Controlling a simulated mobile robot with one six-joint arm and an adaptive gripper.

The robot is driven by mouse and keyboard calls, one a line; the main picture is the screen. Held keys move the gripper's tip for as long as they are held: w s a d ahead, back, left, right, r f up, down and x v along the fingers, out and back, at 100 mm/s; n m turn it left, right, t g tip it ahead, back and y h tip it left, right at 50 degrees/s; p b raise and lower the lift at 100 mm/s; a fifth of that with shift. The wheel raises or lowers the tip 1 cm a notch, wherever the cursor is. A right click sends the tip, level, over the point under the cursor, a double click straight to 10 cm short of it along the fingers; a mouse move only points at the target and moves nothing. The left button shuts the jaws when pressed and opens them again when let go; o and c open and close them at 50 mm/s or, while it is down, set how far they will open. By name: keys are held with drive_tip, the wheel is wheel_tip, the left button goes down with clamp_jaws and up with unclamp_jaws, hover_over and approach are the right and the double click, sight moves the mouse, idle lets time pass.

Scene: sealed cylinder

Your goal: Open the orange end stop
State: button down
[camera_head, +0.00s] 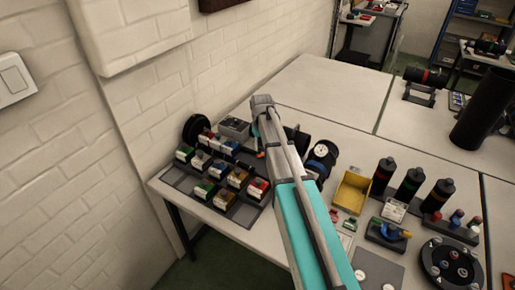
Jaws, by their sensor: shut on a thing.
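A small orange part (260,155) shows just left of my arm, low on the table; it may be the end stop, but it is too small to be sure. A dark cylinder-like body (291,133) shows just right of my arm and is partly covered by it. My arm reaches up from the bottom middle, and its far end bends down over this spot. My gripper's fingers are hidden behind the arm, so what they touch does not show.
A rack of small coloured boxes (222,172) stands left of my arm by the brick wall. A round black-and-white dial (321,152), a yellow bin (352,191) and several dark bottles (411,182) stand to the right. The table (325,88) behind is clear.

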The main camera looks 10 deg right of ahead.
drive_tip(key=c, duration=1.2)
unclamp_jaws()
drive_tip(key=w+d+r, duration=0.1)
drive_tip(key=d, duration=0.1)
drive_tip(key=w+d+r+p, duration=0.1)
drive_tip(key=w+d, duration=0.1)
drive_tip(key=w+d+r+p, duration=0.1)
drive_tip(key=w, duration=0.1)
drive_tip(key=shift+d, duration=0.4)
drive_tip(key=w+d, duration=0.2)
drive_tip(key=shift+w+d+f, duration=0.15)
drive_tip(key=shift+w+f, duration=0.1)
drive_tip(key=shift+w, duration=0.05)
clamp_jaws()
drive_tip(key=shift+c, duration=0.2)
unclamp_jaws()
drive_tip(key=shift+s, duration=0.2)
drive_tip(key=shift+o, duration=1)
drive_tip(key=shift+r, duration=0.1)
drive_tip(key=o, duration=0.6)
drive_tip(key=shift+p, duration=0.3)
drive_tip(key=shift+a, duration=0.25)
drive_tip(key=shift+s+a, duration=0.1)
drive_tip(key=shift+s, duration=0.1)
